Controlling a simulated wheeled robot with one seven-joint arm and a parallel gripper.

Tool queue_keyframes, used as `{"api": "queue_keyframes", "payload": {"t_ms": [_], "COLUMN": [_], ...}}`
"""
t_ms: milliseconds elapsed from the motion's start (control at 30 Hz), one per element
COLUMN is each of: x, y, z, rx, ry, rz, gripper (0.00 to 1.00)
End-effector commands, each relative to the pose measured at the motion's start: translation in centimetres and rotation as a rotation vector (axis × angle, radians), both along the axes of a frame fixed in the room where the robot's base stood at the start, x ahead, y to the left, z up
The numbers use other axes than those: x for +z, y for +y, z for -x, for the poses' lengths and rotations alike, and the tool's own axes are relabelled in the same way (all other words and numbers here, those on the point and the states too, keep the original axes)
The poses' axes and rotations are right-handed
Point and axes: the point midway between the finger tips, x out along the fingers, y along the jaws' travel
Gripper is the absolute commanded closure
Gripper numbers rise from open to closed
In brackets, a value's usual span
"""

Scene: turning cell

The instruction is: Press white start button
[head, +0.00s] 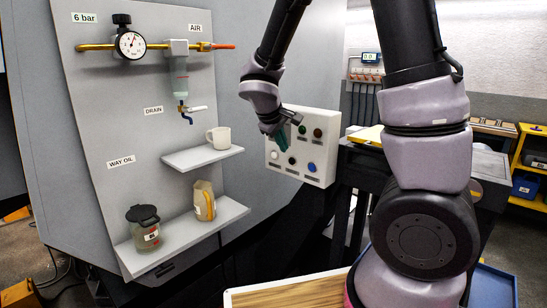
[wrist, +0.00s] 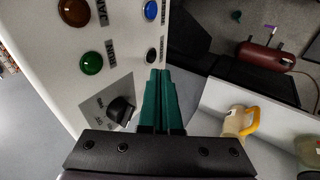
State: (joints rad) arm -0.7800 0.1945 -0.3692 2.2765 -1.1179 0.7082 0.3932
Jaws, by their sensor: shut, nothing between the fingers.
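The white start button (head: 276,155) is at the lower left of a white control panel (head: 328,150), seen in the head view. In the wrist view the panel (wrist: 40,60) shows, but the white button does not; my fingers cover that part. My gripper (head: 283,144) is in front of the panel's left part, just above and right of the white button. Its green fingers (wrist: 160,75) are closed together and empty. I cannot tell whether they touch the panel.
The panel also has a green button (wrist: 91,63), an amber button (wrist: 73,12), a blue button (wrist: 150,10), a black button (wrist: 150,56) and a black knob (wrist: 120,110). Left of it, shelves hold a mug (head: 218,138), a yellowish jug (head: 204,200) and a lidded jar (head: 144,228).

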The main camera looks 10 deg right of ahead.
Motion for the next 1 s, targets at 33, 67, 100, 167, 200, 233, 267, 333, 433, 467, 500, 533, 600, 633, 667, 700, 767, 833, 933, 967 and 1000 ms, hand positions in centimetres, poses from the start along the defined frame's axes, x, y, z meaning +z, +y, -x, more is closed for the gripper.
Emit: {"api": "queue_keyframes", "payload": {"t_ms": [33,67,100,167,200,233,267,333,433,467,500,533,600,633,667,700,767,833,933,967,1000], "x": [-1.3,-1.9,-2.7,-3.8,-4.5,-5.0,-5.4,-6.3,-7.2,-7.4,-7.6,-7.7,-7.8,-7.8,-7.9,-7.8,-7.8,-7.8,-7.8,-7.8,-7.8], "y": [1.4,2.1,3.0,4.4,5.3,6.0,6.6,7.8,9.1,9.4,9.7,9.8,10.1,10.1,10.1,10.1,10.1,10.1,10.0,10.0,9.9], "z": [-0.8,-1.3,-1.8,-2.6,-3.0,-3.3,-3.5,-4.0,-4.4,-4.5,-4.5,-4.6,-4.6,-4.6,-4.6,-4.6,-4.6,-4.6,-4.7,-4.7,-4.8], "rx": [0.067,0.104,0.155,0.225,0.269,0.302,0.332,0.393,0.455,0.468,0.482,0.491,0.501,0.503,0.503,0.503,0.503,0.503,0.501,0.501,0.500], "ry": [0.006,0.006,0.005,0.002,0.000,-0.001,-0.002,-0.006,-0.009,-0.009,-0.010,-0.011,-0.011,-0.012,-0.012,-0.012,-0.012,-0.012,-0.012,-0.012,-0.012], "rz": [0.059,0.091,0.131,0.190,0.225,0.249,0.271,0.318,0.364,0.374,0.382,0.388,0.395,0.396,0.397,0.397,0.396,0.396,0.396,0.396,0.396], "gripper": [1.00,1.00,1.00,1.00,1.00,1.00,1.00,1.00,1.00,1.00,1.00,1.00,1.00,1.00,1.00,1.00,1.00,1.00,1.00,1.00,1.00]}}
